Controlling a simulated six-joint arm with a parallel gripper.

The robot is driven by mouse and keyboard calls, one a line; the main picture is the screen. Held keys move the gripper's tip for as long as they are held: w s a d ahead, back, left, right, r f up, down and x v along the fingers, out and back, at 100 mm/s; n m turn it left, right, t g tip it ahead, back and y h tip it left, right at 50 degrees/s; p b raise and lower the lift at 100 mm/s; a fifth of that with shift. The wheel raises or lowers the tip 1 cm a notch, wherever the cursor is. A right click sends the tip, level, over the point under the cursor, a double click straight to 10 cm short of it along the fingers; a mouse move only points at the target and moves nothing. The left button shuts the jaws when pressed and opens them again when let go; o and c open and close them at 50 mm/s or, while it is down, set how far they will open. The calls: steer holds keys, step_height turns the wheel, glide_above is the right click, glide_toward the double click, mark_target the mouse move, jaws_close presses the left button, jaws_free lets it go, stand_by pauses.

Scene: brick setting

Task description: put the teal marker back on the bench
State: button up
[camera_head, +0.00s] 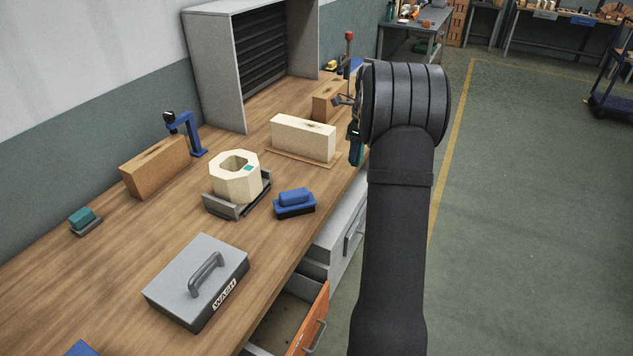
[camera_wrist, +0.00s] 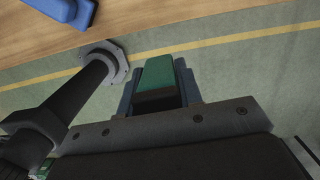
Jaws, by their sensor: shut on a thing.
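My gripper (camera_wrist: 160,92) is shut on the teal marker (camera_wrist: 158,72), a dark green-teal block seen between the fingers in the wrist view. In the head view the marker shows only partly as a teal piece (camera_head: 357,152) beside my dark arm, which hides most of the gripper. In the wrist view the held marker appears over the floor, off the edge of the wooden bench (camera_wrist: 150,25). The bench (camera_head: 125,238) fills the left of the head view.
A grey WASH case (camera_head: 181,282), a blue block (camera_head: 294,203), an octagonal cream block (camera_head: 231,184) and a long cream brick (camera_head: 303,138) stand on the bench. A teal-topped block (camera_head: 83,217) sits far left. An orange-fronted drawer (camera_head: 309,322) is open below.

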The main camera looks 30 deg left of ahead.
steer(key=shift+a+r, duration=0.25)
steer(key=shift+a, duration=0.15)
steer(key=shift+m, duration=0.3)
steer(key=a+f, duration=0.2)
steer(key=a, duration=0.1)
steer(key=a+f, duration=0.2)
steer(key=a, duration=0.2)
steer(key=a+f, duration=0.2)
steer(key=a, duration=0.2)
steer(key=shift+s+a+f, duration=0.2)
steer(key=shift+a+f, duration=0.05)
steer(key=shift+f, duration=0.05)
steer(key=shift+a+f, duration=0.1)
steer(key=shift+f, duration=1.95)
steer(key=shift+f, duration=0.15)
steer(key=o, duration=0.8)
steer(key=r, duration=0.4)
steer(key=d+r, duration=0.1)
steer(key=r, duration=0.7)
steer(key=shift+d+r, duration=0.1)
steer(key=shift+d, duration=0.2)
